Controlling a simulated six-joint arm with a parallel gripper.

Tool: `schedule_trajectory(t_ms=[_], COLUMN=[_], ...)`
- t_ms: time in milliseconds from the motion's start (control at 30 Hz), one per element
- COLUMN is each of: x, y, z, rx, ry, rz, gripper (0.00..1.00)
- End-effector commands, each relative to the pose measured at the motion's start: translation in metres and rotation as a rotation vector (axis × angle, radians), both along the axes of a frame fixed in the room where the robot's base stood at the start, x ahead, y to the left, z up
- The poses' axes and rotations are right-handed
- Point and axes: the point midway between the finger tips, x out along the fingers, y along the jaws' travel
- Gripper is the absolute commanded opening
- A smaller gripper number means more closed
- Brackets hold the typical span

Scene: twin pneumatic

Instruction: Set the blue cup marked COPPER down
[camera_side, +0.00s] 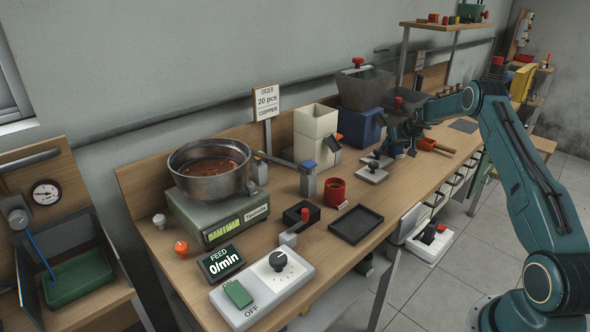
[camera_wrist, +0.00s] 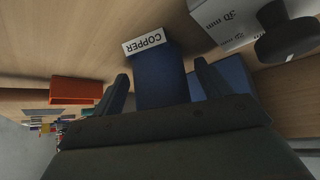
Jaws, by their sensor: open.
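The blue cup (camera_wrist: 160,85) with the white COPPER label (camera_wrist: 144,41) is between my gripper's two dark fingers in the wrist view. A narrow gap shows on each side of it, so my gripper (camera_wrist: 163,82) is open around it. In the side view the cup (camera_side: 397,150) is small and partly hidden by my gripper (camera_side: 409,140), low at the bench by the blue-bodied hopper machine. It seems to rest on the bench, but its base is hard to see.
An orange scoop (camera_side: 432,145) lies just right of my gripper; it also shows in the wrist view (camera_wrist: 77,90). A white box with a black knob (camera_side: 373,168) is close by in front. The hopper machine (camera_side: 362,125) stands to the left. The bench front edge is near.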

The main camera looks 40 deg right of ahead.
Motion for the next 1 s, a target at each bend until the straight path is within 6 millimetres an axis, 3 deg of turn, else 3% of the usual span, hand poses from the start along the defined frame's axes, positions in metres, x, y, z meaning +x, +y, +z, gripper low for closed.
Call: schedule_trajectory(t_ms=[400, 433, 700, 767, 1000], x=[-0.0001, -0.0001, -0.0001, 0.0001, 0.0001], y=[0.0002, 0.0002, 0.0002, 0.0, -0.0001], z=[0.0, 0.0, 0.0001, 0.0007, 0.002], rx=[0.0, 0.0, 0.0, -0.001, -0.001], ry=[0.0, 0.0, 0.0, -0.001, -0.001], rz=[0.0, 0.0, 0.0, 0.0, 0.0], gripper=[0.77, 0.75, 0.26, 0.22, 0.21])
